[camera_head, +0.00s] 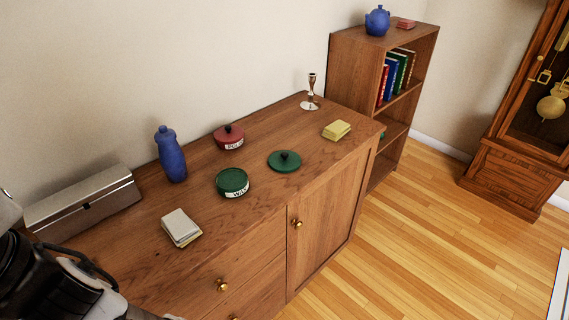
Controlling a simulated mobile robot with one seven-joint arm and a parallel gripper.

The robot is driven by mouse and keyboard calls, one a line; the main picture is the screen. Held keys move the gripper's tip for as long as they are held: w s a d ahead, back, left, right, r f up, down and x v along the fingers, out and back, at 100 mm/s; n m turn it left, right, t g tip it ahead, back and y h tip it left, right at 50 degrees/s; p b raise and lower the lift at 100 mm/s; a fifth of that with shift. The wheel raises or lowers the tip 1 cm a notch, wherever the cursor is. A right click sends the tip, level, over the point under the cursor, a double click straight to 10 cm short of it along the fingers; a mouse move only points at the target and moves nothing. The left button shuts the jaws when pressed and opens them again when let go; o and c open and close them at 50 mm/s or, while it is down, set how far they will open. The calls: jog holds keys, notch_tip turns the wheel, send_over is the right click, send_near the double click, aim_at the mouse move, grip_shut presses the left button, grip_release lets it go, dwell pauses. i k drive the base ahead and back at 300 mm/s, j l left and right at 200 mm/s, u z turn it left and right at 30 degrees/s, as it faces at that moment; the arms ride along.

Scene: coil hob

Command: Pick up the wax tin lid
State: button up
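The wax tin lid (285,161) is a flat dark green disc with a black knob on top. It lies on the wooden sideboard, knob up, right of the green wax tin (232,183) and apart from it. The tin is round, with a white label partly readable as "WAX", and has no knobbed lid on it. Part of my arm (85,290) shows at the lower left, well short of the lid. My gripper's fingertips are not in view.
On the sideboard (262,215) are a red knobbed tin (229,137), blue bottle (171,154), candlestick (311,93), yellow stack (337,130), pale stack (181,228) and metal box (84,207). A bookshelf (357,66) stands beyond. Bare wood lies between the lid and the front edge.

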aim_at(283, 161)
jog(key=i+l+u, duration=0.15)
jog(key=l, duration=0.2)
jog(key=i+l+u, duration=0.1)
jog(key=l, duration=0.25)
jog(key=i+l+u, duration=0.15)
jog(key=l, duration=0.25)
jog(key=i+l+u, duration=0.1)
jog(key=l, duration=0.25)
jog(key=i+l+u, duration=0.15)
jog(key=l, duration=0.25)
jog(key=i+l+u, duration=0.1)
jog(key=l, duration=0.2)
jog(key=i+l+u, duration=0.1)
jog(key=l, duration=0.2)
jog(key=i+l, duration=0.15)
jog(key=l, duration=0.15)
jog(key=i+u, duration=0.1)
jog(key=i, duration=0.15)
